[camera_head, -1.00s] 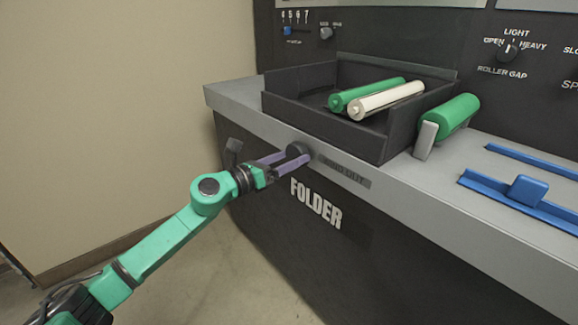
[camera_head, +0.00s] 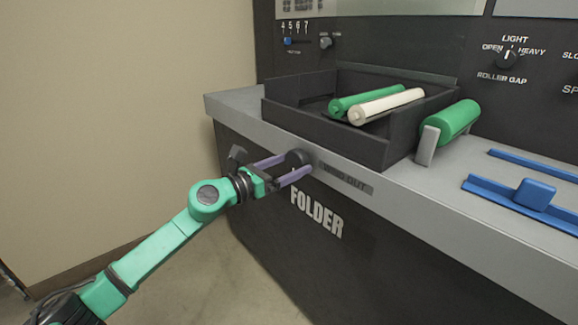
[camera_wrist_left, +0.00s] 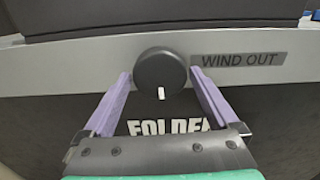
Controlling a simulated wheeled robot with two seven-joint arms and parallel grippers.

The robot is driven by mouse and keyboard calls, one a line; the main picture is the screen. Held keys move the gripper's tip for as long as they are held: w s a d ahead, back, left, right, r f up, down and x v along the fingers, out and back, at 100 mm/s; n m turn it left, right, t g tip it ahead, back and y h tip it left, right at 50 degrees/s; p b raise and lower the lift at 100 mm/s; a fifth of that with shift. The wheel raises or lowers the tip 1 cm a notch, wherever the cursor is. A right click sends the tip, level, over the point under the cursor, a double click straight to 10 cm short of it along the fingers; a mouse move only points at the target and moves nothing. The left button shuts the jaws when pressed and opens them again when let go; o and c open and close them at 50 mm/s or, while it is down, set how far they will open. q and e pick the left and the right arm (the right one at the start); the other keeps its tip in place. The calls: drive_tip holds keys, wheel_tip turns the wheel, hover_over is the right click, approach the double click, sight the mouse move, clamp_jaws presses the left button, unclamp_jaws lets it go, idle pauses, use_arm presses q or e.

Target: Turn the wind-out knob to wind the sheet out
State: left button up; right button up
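The wind-out knob (camera_head: 298,158) is a round black knob on the grey front edge of the machine, left of the WIND OUT label (camera_head: 346,180). In the left wrist view the knob (camera_wrist_left: 160,72) shows a white mark pointing straight down. My left gripper (camera_head: 290,166) is at the knob with its purple fingers apart. In the left wrist view the left gripper (camera_wrist_left: 160,88) has one finger on each side of the knob, with visible gaps near the tips, so it looks open. No sheet can be made out. My right gripper is not in view.
A black tray (camera_head: 290,116) on the ledge holds a green roller (camera_head: 355,101) and a white roller (camera_head: 388,104). Another green roller (camera_head: 455,120) lies on a bracket to the right. A blue guide (camera_head: 500,195) is further right. Bare floor and wall lie left of the machine.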

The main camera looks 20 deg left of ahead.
use_arm(q)
drive_tip(key=shift+s+a+f, duration=0.1)
drive_tip(key=shift+s+a, duration=0.1)
drive_tip(key=b+v, duration=0.4)
drive_tip(key=v, duration=1)
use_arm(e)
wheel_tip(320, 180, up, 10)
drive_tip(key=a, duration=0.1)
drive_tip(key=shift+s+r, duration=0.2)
use_arm(q)
drive_tip(key=shift+d, duration=0.1)
